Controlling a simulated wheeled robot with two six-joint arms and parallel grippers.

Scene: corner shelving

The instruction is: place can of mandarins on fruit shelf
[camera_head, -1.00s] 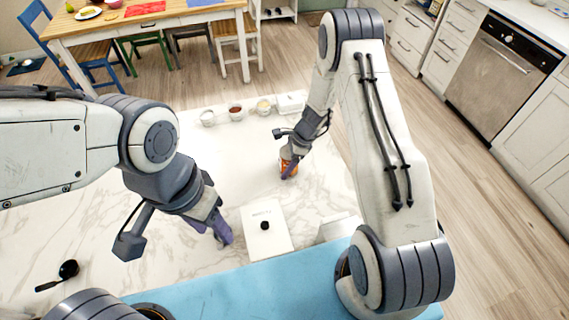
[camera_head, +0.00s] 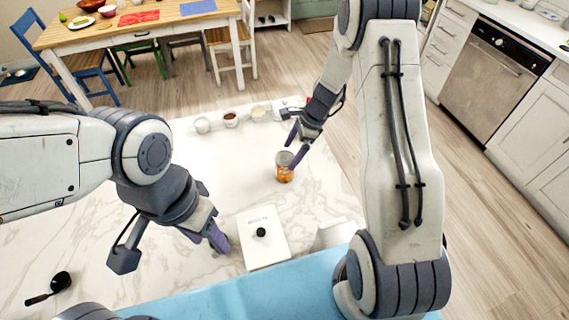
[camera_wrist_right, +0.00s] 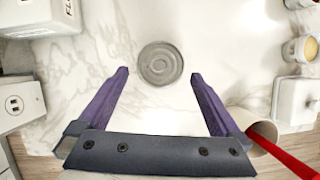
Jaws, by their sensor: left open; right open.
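The can of mandarins (camera_head: 285,173), with an orange label, stands upright on the white marble surface (camera_head: 235,165). In the right wrist view its round grey lid (camera_wrist_right: 160,64) faces the camera, just beyond and between the fingertips. My right gripper (camera_head: 295,148) is open and empty, above the can and apart from it; its purple fingers spread wide in the right wrist view (camera_wrist_right: 160,74). My left gripper (camera_head: 217,240) is low over the surface beside a white box-shaped canister, its jaws open and nothing seen in them. No surface marked as a fruit shelf can be made out.
The white canister (camera_head: 275,243) with a black knob stands at the front middle. Small jars (camera_head: 231,120) line the back edge. A black ladle (camera_head: 60,284) lies at front left. A red-handled thing (camera_wrist_right: 285,155) shows in the right wrist view. Bare marble lies left of the can.

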